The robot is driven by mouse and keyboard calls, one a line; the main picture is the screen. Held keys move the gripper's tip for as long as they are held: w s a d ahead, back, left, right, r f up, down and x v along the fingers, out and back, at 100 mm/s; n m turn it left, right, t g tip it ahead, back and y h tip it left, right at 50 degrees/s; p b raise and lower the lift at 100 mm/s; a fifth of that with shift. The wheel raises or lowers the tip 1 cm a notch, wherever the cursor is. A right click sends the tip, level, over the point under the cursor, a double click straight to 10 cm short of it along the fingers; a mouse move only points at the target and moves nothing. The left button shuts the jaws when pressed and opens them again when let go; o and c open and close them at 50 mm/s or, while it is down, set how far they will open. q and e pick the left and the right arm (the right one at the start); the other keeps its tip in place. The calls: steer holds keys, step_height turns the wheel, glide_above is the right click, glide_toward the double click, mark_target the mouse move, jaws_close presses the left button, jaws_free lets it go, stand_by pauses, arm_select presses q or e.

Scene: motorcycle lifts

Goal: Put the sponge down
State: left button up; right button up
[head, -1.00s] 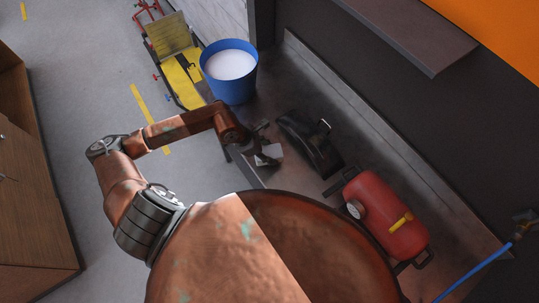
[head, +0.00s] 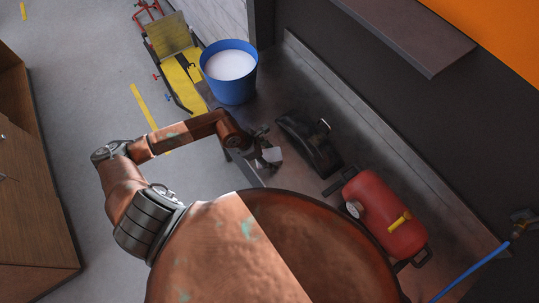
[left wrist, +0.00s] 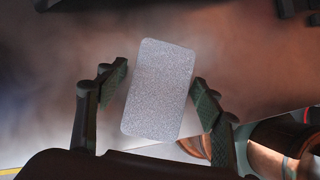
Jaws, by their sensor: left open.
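The sponge (left wrist: 158,92) is a pale grey, speckled block. In the left wrist view it lies between the two fingers of my left gripper (left wrist: 154,84), slightly tilted, with a gap to each finger. In the head view it is a small whitish patch (head: 272,155) at the tip of my left gripper (head: 262,144), over the near-left part of the dark bench. My left gripper is open. I cannot tell whether the sponge rests flat on the bench. My right gripper is in neither view.
A blue bucket (head: 230,88) with whitish contents stands at the bench's far end. A black curved object (head: 309,144) lies just right of my left gripper. A red tank (head: 383,212) stands nearer, on the right. A yellow motorcycle lift (head: 182,78) is on the floor.

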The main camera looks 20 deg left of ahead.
arm_select(q)
steer(key=shift+r, duration=0.1)
steer(key=b+v, duration=0.1)
steer(key=v, duration=1)
steer(key=shift+s+a+r, duration=0.15)
steer(key=shift+a+r, duration=0.05)
steer(key=shift+r, duration=0.25)
